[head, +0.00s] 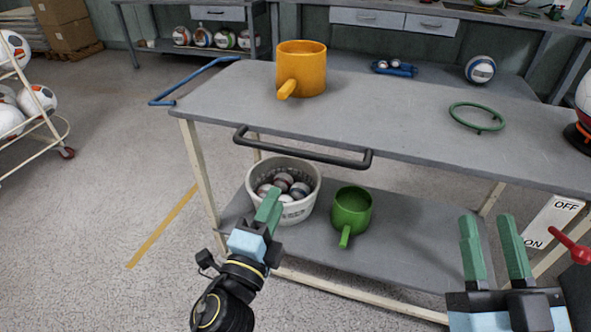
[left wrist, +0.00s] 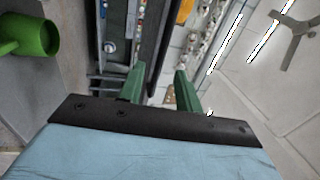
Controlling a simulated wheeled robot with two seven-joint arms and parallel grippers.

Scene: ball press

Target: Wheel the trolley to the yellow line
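A grey two-level trolley-like table (head: 410,125) with cream legs stands before me. It has a black bar handle (head: 300,153) on its near side and a blue handle (head: 195,82) at its left end; I see no wheels on it. The yellow line (head: 162,225) lies on the floor to its left. My left gripper (head: 268,208) is open and empty, in front of the lower shelf and below the black handle in the head view; its parted fingers show in the left wrist view (left wrist: 159,72). My right gripper (head: 489,222) is open and empty at the lower right.
A ball basket (head: 296,212) and green mug (head: 350,212) sit below. A wheeled ball rack (head: 57,140) stands left. Floor around the line is clear.

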